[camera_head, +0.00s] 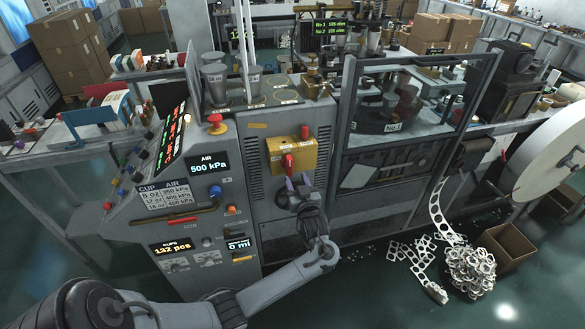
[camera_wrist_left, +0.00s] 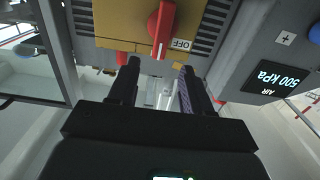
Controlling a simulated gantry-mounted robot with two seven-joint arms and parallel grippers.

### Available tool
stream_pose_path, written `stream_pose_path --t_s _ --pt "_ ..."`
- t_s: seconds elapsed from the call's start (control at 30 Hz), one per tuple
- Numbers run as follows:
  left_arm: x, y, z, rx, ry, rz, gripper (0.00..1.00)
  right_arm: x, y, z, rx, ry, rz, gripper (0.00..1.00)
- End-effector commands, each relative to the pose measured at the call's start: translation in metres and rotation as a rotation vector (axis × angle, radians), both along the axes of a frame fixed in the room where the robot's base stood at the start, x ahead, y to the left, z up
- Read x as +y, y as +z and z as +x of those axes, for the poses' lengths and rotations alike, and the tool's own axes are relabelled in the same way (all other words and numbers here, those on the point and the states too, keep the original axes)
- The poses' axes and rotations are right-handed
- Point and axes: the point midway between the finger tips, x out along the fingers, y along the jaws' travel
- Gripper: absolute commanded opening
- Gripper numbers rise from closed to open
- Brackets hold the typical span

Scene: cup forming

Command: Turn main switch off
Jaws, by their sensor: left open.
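The main switch is a red handle (camera_head: 288,164) on a yellow plate (camera_head: 300,150) on the front of the grey machine. In the left wrist view the red handle (camera_wrist_left: 166,22) stands lengthwise, its white-marked end toward my gripper. An OFF label (camera_wrist_left: 181,44) is beside that end, on the right. My left gripper (camera_head: 292,182) is just below the handle in the head view. In the left wrist view my left gripper (camera_wrist_left: 157,66) has its fingers apart, with nothing between them. The handle is beyond the fingertips and looks clear of them. My right gripper is not in view.
A display reading 500 kPa (camera_head: 209,165) and a red mushroom button (camera_head: 216,121) are left of the switch. A glass-fronted guard (camera_head: 400,130) is to the right. Punched scrap (camera_head: 470,270) and a cardboard box (camera_head: 510,247) are on the floor at right.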

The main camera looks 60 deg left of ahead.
Motion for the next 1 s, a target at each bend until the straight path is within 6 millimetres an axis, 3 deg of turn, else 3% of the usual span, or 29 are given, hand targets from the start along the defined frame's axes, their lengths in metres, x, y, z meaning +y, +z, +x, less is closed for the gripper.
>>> stream_pose_path --t_s 0.3,0.5,1.0 --pt "0.05 0.0 0.016 0.002 0.002 0.002 0.49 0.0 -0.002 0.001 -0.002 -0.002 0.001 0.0" --pt "0.071 0.0 0.024 0.001 0.001 0.001 0.49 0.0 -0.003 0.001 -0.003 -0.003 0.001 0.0" --pt "0.081 0.0 0.026 0.0 0.0 -0.001 0.46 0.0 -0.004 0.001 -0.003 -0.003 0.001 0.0"
